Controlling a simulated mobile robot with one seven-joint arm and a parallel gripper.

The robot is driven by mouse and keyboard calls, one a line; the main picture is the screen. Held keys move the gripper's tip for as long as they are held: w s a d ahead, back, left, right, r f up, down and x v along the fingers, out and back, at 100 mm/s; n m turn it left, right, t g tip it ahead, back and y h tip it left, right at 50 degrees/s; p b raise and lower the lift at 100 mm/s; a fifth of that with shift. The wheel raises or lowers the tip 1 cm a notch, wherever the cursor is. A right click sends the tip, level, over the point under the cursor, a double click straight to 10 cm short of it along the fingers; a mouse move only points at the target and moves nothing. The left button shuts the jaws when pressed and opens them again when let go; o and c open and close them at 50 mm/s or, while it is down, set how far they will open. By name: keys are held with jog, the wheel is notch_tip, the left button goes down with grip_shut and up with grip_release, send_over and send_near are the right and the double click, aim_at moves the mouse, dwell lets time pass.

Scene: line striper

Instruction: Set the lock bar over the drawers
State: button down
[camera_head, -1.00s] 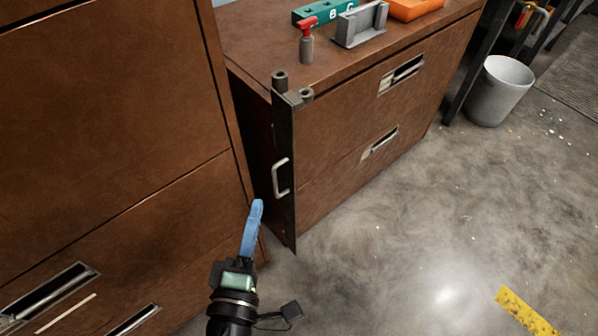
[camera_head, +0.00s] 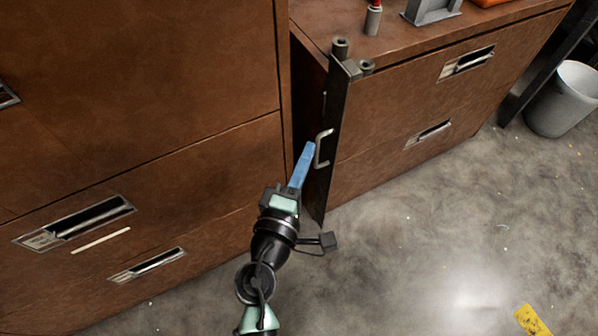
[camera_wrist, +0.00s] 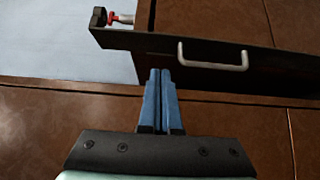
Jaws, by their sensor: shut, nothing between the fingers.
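The lock bar (camera_head: 334,130) is a dark, tall flat plate hinged at the left front edge of the low brown drawer cabinet. It stands swung out from the drawer fronts, with a pale metal handle (camera_head: 322,148) on its left face. In the wrist view the bar (camera_wrist: 130,40) runs across the top with the handle (camera_wrist: 213,66) below its edge. My gripper (camera_head: 309,147) has blue fingers, shut and empty. In the head view its tips appear just left of the handle. In the wrist view the fingertips (camera_wrist: 161,72) are left of the handle, apart from it. The drawers (camera_head: 400,100) are closed.
A taller brown cabinet (camera_head: 200,90) stands close on the left. A small bottle (camera_head: 373,20) and a grey holder (camera_head: 432,10) sit on the low cabinet. A grey bin (camera_head: 563,100) stands at right.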

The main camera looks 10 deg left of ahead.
aim_at(337, 121)
jog(key=w+d, duration=0.2)
jog(key=w, duration=0.1)
jog(key=w+d, duration=0.1)
jog(key=shift+w, duration=0.35)
jog(key=shift+w+d, duration=0.35)
jog(key=shift+d, duration=0.15)
